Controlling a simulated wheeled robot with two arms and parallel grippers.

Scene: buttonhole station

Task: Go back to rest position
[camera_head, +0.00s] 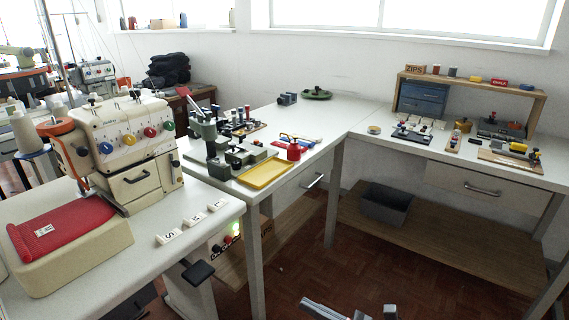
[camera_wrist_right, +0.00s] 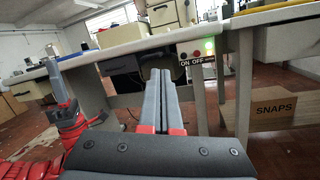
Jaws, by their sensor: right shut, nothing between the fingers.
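My right gripper (camera_head: 350,311) shows at the bottom edge of the head view, low over the floor in front of the tables. In the right wrist view its fingers (camera_wrist_right: 162,100) are together, with nothing between them. They point toward the underside of the sewing table, apart from it. My left gripper is not in the head view. A red and grey part of my own body (camera_wrist_right: 68,110) shows at the left of the right wrist view.
The sewing table (camera_head: 215,225) carries a machine (camera_head: 125,145) and red fabric (camera_head: 60,228). An ON/OFF switch box (camera_wrist_right: 197,55) hangs under its edge. A SNAPS box (camera_wrist_right: 272,108) stands below. A grey bin (camera_head: 387,205) sits on the lower shelf. The brown floor (camera_head: 310,260) between is clear.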

